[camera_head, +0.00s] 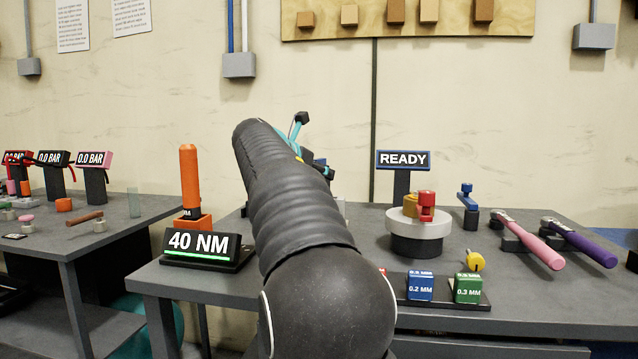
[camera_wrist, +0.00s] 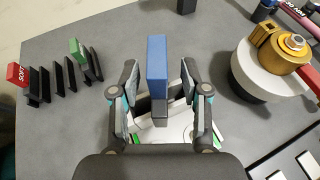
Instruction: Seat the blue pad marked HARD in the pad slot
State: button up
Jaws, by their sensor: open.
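In the wrist view a blue pad (camera_wrist: 157,62) stands between the two fingers of my gripper (camera_wrist: 159,80). The fingers are open, with a gap on each side of the pad. The pad's lower end is at a dark holder (camera_wrist: 160,108) on a white fixture with green marks (camera_wrist: 177,130). I cannot tell how deep it sits in the slot. No HARD marking shows on the face in view. In the head view my arm hides the pad and most of my gripper.
A rack of dark dividers (camera_wrist: 58,82) at the left holds a red SOFT pad (camera_wrist: 17,73) and a green pad (camera_wrist: 77,49). A round white stand (camera_wrist: 245,75) with a brass part is at the right. A READY sign (camera_head: 403,160) stands behind.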

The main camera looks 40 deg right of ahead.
jog(key=x, duration=0.3)
jog(key=shift+w+d+f, duration=0.1)
jog(key=shift+d+f, duration=0.1)
jog(key=shift+f, duration=0.05)
grip_shut()
jog(key=shift+r, duration=0.2)
